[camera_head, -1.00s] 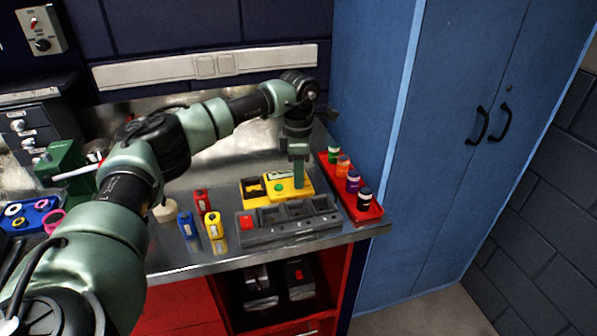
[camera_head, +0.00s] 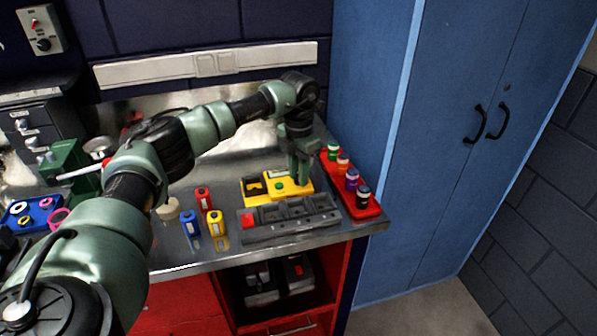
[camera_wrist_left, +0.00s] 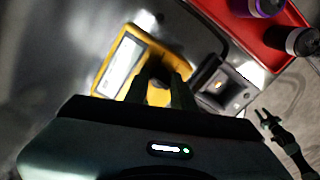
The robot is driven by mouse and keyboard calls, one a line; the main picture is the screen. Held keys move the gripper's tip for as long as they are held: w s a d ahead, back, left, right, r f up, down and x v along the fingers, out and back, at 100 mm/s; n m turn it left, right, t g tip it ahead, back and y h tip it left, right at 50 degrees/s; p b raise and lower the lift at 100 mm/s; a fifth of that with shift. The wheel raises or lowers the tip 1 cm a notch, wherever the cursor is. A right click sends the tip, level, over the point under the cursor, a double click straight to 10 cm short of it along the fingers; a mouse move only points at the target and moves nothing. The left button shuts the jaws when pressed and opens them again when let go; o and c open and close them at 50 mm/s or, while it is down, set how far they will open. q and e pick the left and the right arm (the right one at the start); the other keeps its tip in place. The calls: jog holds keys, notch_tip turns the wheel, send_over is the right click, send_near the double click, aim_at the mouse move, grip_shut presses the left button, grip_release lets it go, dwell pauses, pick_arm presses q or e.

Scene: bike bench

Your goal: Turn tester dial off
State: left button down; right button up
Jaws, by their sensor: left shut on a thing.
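The yellow tester (camera_head: 266,199) lies on the bench behind the grey charger, with a green round spot on its top. In the left wrist view the yellow tester (camera_wrist_left: 109,80) shows a pale display. My left gripper (camera_head: 301,180) points down over the right part of the tester. In the left wrist view its two fingers (camera_wrist_left: 168,88) are close about a small dark dial (camera_wrist_left: 156,82), which they mostly hide. Which way the dial points cannot be seen. My right gripper (camera_wrist_left: 267,120) shows small and dark at the right of the left wrist view, too small to read.
The grey charger (camera_head: 262,236) with several bays stands in front of the tester. A red tray (camera_head: 368,211) of several bottles is close on the right. Blue (camera_head: 190,227), red (camera_head: 204,199) and yellow (camera_head: 215,224) packs stand left. A blue cabinet (camera_head: 390,150) rises beyond the bench.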

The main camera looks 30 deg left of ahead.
dwell(0.5)
pick_arm(q)
jog(key=c, duration=1.2)
grip_release()
jog(key=shift+o, duration=0.2)
notch_tip(320, 180, up, 8)
jog(key=shift+f+b, duration=0.1)
jog(key=shift+b, duration=0.65)
